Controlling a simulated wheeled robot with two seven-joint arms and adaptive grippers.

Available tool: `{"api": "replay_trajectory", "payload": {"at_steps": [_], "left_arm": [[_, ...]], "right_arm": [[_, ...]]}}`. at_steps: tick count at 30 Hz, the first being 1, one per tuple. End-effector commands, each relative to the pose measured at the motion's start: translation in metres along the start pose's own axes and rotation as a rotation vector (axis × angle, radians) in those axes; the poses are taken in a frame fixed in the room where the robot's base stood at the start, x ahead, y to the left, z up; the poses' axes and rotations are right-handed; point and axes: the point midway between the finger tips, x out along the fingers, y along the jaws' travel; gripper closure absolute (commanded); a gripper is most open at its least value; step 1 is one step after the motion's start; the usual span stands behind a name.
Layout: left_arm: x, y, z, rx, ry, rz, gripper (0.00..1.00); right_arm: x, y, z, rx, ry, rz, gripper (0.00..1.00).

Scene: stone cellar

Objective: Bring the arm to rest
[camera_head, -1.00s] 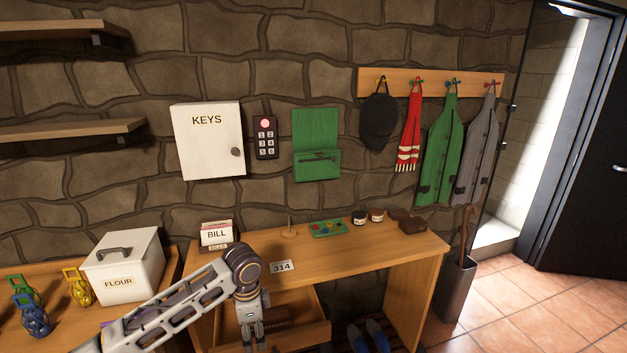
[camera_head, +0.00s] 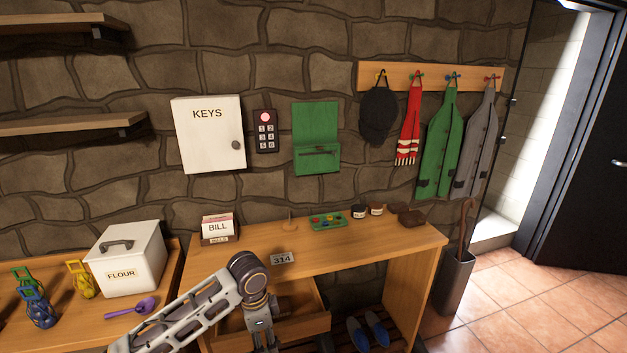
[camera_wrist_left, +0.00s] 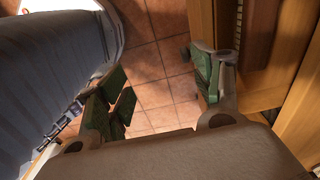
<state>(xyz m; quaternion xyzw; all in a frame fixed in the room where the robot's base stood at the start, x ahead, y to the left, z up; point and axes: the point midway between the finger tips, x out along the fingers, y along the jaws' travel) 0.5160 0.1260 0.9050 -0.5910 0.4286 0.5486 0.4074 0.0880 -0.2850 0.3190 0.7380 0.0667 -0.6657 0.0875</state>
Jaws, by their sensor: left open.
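My left arm comes in from the bottom left in the head view. Its gripper hangs down at the bottom edge, in front of the desk (camera_head: 370,253) and its open drawer (camera_head: 318,322), with the fingertips out of frame. In the left wrist view my left gripper (camera_wrist_left: 162,90) is open, its green-padded fingers apart with only floor tiles between them. It holds nothing. The desk's wood stands close to the right finger in that view. My right gripper is not in view.
The desk bears a bill holder (camera_head: 218,230), a number tag (camera_head: 283,258) and a green tray (camera_head: 327,221). Blue shoes (camera_head: 366,331) lie below.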

Motion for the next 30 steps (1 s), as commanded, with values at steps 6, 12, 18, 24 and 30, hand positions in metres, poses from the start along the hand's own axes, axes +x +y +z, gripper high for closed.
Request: {"api": "replay_trajectory", "payload": {"at_steps": [6, 12, 18, 24, 30], "left_arm": [[0.012, 0.024, -0.012, -0.033, 0.055, -0.003, 0.34], [0.020, 0.044, -0.021, -0.085, 0.111, -0.012, 0.34], [0.026, 0.061, -0.026, -0.151, 0.164, -0.021, 0.34], [0.030, 0.076, -0.026, -0.230, 0.211, -0.030, 0.34], [0.033, 0.088, -0.020, -0.322, 0.250, -0.041, 0.34]], "right_arm": [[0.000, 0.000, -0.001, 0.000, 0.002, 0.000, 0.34], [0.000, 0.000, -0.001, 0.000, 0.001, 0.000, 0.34], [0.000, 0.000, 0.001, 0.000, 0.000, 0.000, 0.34], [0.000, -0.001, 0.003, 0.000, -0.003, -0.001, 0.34], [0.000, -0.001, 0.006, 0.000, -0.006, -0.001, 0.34]]}}
